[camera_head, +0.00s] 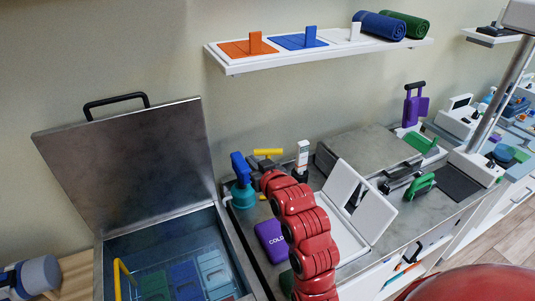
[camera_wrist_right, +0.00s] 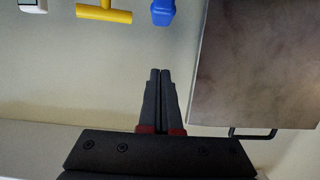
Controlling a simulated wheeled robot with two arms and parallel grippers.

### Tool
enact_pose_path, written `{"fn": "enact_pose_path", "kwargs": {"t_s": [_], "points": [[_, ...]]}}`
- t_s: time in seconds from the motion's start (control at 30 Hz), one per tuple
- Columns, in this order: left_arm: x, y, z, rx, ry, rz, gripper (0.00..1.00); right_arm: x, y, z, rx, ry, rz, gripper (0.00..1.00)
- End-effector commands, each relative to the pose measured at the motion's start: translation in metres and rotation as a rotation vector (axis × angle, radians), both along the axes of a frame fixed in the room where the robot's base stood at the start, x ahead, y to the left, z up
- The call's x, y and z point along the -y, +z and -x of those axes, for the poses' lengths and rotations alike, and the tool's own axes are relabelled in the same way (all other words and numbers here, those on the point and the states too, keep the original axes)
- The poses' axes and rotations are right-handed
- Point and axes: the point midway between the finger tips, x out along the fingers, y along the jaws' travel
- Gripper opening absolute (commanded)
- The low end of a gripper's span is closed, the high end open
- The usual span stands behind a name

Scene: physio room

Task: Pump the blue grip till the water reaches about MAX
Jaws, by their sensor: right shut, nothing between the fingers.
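The blue grip (camera_head: 241,168) stands upright on a teal round base (camera_head: 243,195) beside the open steel tank (camera_head: 234,248). It also shows at the top of the right wrist view (camera_wrist_right: 163,12), beyond my fingertips and apart from them in the picture. My right gripper (camera_head: 262,166) is close to the grip's right in the head view, partly hidden by my red arm. In the right wrist view its fingers (camera_wrist_right: 160,73) are together and empty. I cannot read a MAX mark or the water level. My left gripper is out of view.
A yellow T-handle (camera_head: 267,152) and a white gauge-like device (camera_head: 302,153) stand close to the grip. The raised steel lid (camera_head: 130,155) is at left. A purple COLD pack (camera_head: 270,238) and an open white case (camera_head: 345,195) lie right of the tank. A shelf (camera_head: 330,52) hangs above.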

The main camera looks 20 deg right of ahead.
Motion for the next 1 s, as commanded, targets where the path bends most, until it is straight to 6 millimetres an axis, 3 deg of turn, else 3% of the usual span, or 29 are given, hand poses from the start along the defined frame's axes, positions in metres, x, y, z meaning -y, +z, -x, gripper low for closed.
{"fn": "enact_pose_path", "kwargs": {"t_s": [0.47,1.0], "points": [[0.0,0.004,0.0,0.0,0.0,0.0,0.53,-0.004,-0.001,-0.006,-0.005,0.005,0.0,0.0],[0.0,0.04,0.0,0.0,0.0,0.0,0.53,-0.006,-0.018,-0.085,-0.005,0.004,0.0,0.0]]}}
